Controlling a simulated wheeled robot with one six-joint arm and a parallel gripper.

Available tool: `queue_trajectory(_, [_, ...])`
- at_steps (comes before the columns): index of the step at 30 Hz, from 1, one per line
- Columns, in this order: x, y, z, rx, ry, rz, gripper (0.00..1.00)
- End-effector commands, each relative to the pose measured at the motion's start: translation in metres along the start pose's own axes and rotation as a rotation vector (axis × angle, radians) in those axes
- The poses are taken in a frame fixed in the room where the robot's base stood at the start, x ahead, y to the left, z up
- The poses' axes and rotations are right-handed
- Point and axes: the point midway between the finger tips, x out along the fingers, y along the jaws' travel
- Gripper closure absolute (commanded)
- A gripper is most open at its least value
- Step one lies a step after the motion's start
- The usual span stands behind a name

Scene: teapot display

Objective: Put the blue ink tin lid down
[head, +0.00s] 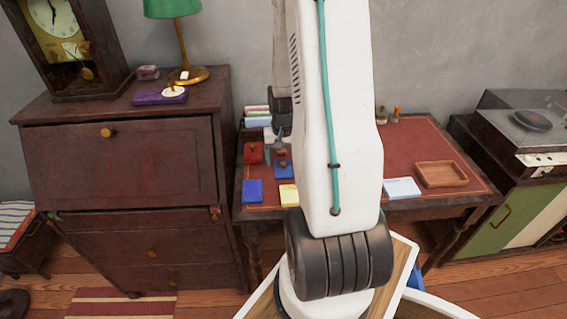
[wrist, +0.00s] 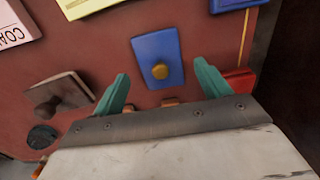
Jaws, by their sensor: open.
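The blue ink tin lid (wrist: 148,48) is a flat blue rectangle with a round brass knob. In the wrist view it lies between and just beyond my finger tips, with no finger seen touching it. In the head view the lid (head: 284,173) is on the red desk top, partly below my gripper. I cannot tell whether anything is under it. My gripper (wrist: 161,68) is open, its two teal fingers spread wide with nothing between them. In the head view it is small and mostly hidden beside my arm.
A red piece (head: 253,153) is left of the lid and a blue block (head: 252,191) is nearer the front edge. A yellow pad (head: 289,195), pale blue pad (head: 402,188) and wooden tray (head: 441,174) share the desk. A wooden-knobbed item (wrist: 66,92) lies left in the wrist view.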

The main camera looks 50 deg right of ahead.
Motion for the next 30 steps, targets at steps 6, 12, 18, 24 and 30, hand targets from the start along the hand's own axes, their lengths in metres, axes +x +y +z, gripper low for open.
queue_trajectory(6, [-0.051, 0.000, -0.001, 0.000, 0.006, -0.001, 0.24])
queue_trajectory(12, [-0.084, 0.000, -0.001, 0.000, 0.003, 0.000, 0.24])
queue_trajectory(18, [-0.102, -0.005, 0.003, -0.013, 0.004, 0.000, 0.24])
queue_trajectory(24, [-0.150, -0.049, 0.038, -0.142, 0.028, -0.004, 0.24])
queue_trajectory(30, [-0.208, -0.097, 0.110, -0.341, 0.055, -0.012, 0.24])
